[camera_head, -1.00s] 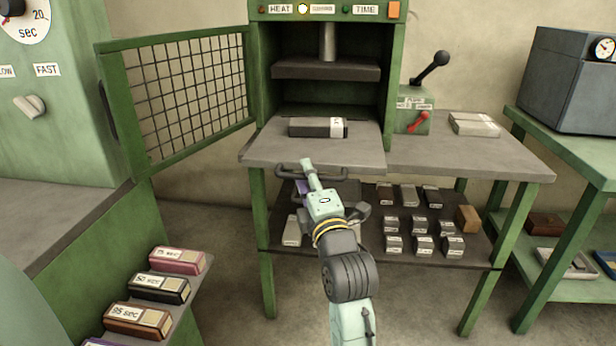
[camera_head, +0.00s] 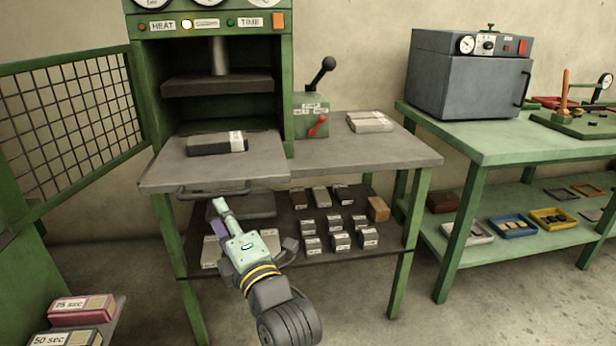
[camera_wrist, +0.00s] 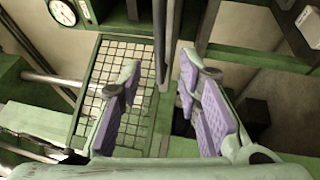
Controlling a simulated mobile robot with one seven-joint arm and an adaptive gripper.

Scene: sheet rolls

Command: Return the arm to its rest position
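My arm reaches up from the bottom of the head view, in front of the green press (camera_head: 287,80). My gripper (camera_head: 217,212) is in front of the grey press table's (camera_head: 290,165) front edge, just below the bar handle (camera_head: 222,192). In the wrist view my gripper (camera_wrist: 160,95) shows two fingers with purple pads, spread wide apart with nothing between them. A dark block with a white label (camera_head: 217,143) lies on the table in front of the press opening, apart from my gripper.
The mesh door (camera_head: 70,120) stands open at the left. A lower shelf (camera_head: 290,262) holds several small labelled blocks. A lever box (camera_head: 311,117) and pale slabs (camera_head: 369,122) are on the table. A green bench (camera_head: 480,140) with a grey oven (camera_head: 465,85) stands right. Floor between is clear.

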